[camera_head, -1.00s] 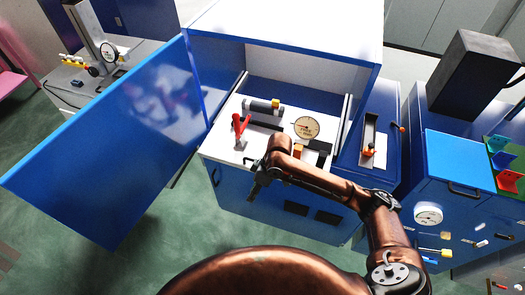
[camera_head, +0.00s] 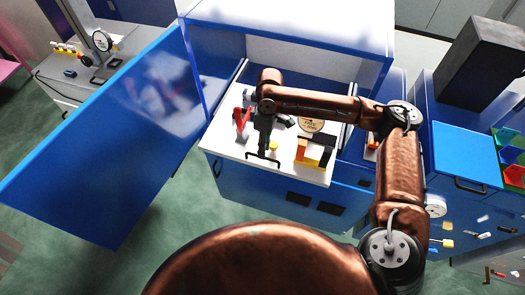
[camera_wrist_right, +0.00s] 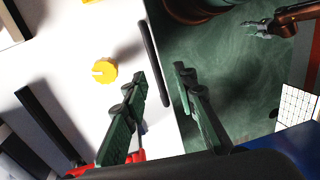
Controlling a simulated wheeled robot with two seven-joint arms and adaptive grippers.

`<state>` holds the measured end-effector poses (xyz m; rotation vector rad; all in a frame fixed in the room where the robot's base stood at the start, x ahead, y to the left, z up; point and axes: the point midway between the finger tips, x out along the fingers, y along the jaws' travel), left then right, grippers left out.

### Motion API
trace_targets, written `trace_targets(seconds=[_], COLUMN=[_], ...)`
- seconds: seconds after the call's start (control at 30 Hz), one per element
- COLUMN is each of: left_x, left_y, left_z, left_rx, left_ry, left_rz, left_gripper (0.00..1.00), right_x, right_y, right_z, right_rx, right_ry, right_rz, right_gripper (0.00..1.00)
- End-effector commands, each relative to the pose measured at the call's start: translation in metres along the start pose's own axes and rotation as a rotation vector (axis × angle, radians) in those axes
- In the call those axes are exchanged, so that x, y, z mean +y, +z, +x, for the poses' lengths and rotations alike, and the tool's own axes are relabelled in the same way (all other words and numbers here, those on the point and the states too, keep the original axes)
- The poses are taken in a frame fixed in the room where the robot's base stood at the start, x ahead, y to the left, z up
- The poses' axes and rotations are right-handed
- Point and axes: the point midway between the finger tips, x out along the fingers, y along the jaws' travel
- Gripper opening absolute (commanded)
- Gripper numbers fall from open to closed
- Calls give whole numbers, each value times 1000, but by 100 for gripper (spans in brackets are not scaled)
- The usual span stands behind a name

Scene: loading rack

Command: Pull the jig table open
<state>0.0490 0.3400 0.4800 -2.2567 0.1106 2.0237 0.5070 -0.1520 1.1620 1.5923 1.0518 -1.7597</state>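The jig table (camera_head: 228,147) is a white-topped slide in the blue cabinet, with a black bar handle (camera_head: 262,161) along its front edge. My right gripper (camera_head: 263,148) is over the front of the table, close to the handle. In the right wrist view the right gripper's (camera_wrist_right: 160,72) two green fingers are apart. The handle (camera_wrist_right: 151,60) shows in the gap between their tips, nearer the left finger; I cannot tell whether they touch. My left gripper (camera_wrist_right: 258,28) is small at the upper right of the wrist view, over the floor.
A red clamp (camera_head: 241,118), a round dial (camera_head: 311,125) and a yellow knob (camera_wrist_right: 103,71) are on the table. The open blue cabinet door (camera_head: 110,150) stands at the left. Green floor (camera_head: 200,215) is clear before the cabinet.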

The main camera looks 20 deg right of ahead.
Motion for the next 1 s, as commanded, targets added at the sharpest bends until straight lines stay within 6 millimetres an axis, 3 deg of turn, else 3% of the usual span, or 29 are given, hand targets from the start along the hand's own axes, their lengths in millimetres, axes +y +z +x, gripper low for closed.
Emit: trace_targets(seconds=[0.1,0.2,0.53,0.9,1.0], left_x=[2,2,-1,0,1], left_y=[22,28,-11,-1,6], left_z=[-4,-4,-3,-3,-3], left_rx=[-27,-36,13,0,-8], left_ry=[2,2,0,0,1], left_rz=[-5,-6,3,1,0], left_gripper=[40,40,40,40,40], right_x=[0,1,0,0,0], right_y=[0,-1,-2,-3,-3], right_z=[16,24,28,28,28], right_rx=[-1,-1,0,0,0], right_ry=[-2,0,0,0,0], right_rz=[1,0,-3,-4,-4], right_gripper=[26,26,26,1,0])
